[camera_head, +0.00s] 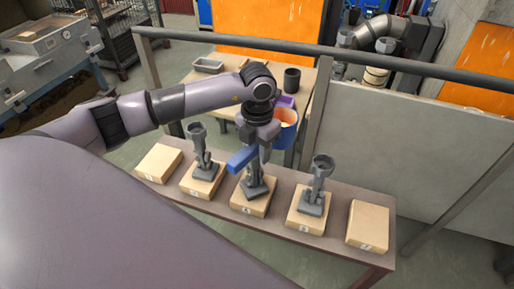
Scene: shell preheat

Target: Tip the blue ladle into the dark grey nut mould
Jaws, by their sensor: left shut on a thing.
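The blue ladle shows as a blue bar (240,159), with a blue cup (286,134) that has orange inside just to the right. My left gripper (261,150) is shut on the ladle between these parts and hides where they join. The gripper is above the middle of the bench, over the middle grey mould (256,189). Similar grey moulds stand on the boxes to the left (202,172) and right (314,200). I cannot tell which one is the nut mould; the box labels are too small to read. My right gripper is not in view.
The brown bench (340,255) carries a row of boxes; the end boxes (159,163) and (368,225) are bare on top. A grey rail (400,64) and panels stand behind. A wooden table (222,86) at the back holds a grey tray (207,66) and a dark cup (292,79).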

